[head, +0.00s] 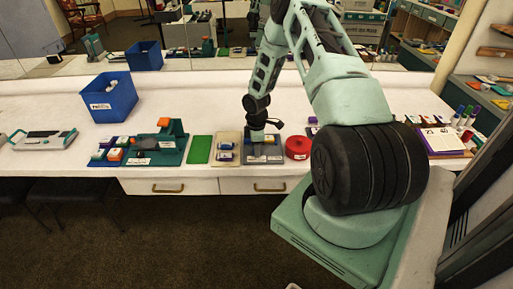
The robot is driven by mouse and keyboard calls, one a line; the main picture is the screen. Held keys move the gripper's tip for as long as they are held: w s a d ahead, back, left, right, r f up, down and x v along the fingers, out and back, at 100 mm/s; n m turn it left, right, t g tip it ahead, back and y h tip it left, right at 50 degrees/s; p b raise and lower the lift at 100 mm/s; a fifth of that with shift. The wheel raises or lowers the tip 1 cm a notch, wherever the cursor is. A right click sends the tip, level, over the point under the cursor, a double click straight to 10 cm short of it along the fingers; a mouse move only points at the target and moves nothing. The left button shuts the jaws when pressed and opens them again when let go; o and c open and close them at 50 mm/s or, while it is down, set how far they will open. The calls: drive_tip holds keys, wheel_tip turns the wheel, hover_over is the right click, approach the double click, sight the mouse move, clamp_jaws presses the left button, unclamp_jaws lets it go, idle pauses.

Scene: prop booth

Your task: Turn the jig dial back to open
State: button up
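The fixture has a small pale label and some parts on top that are too small to make out. The jig dial cannot be told for certain; the gripper and its dark wrist cover part of this fixture. Whether the gripper touches it, and whether its fingers are open or shut, cannot be seen. A teal stepped fixture (172,157) with a dark round part and an orange block stands farther left.
A beige tray (228,157) and a green mat (199,149) lie left of the grey fixture. A red round object (298,147) sits close on its right. The white table (215,95) behind is mostly clear.

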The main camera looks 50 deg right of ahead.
drive_tip(key=c, duration=0.5)
drive_tip(key=shift+m, duration=0.3)
drive_tip(key=m+b, duration=0.1)
drive_tip(key=m, duration=0.2)
drive_tip(key=shift+m+b, duration=0.3)
drive_tip(key=shift+b, duration=0.1)
drive_tip(key=m+b, duration=0.2)
drive_tip(key=m, duration=0.3)
drive_tip(key=m+b, duration=0.1)
drive_tip(key=m, duration=0.4)
drive_tip(key=shift+m, duration=0.4)
drive_tip(key=m+b, duration=0.1)
drive_tip(key=m, duration=0.3)
drive_tip(key=shift+m, duration=0.4)
drive_tip(key=shift+r, duration=0.1)
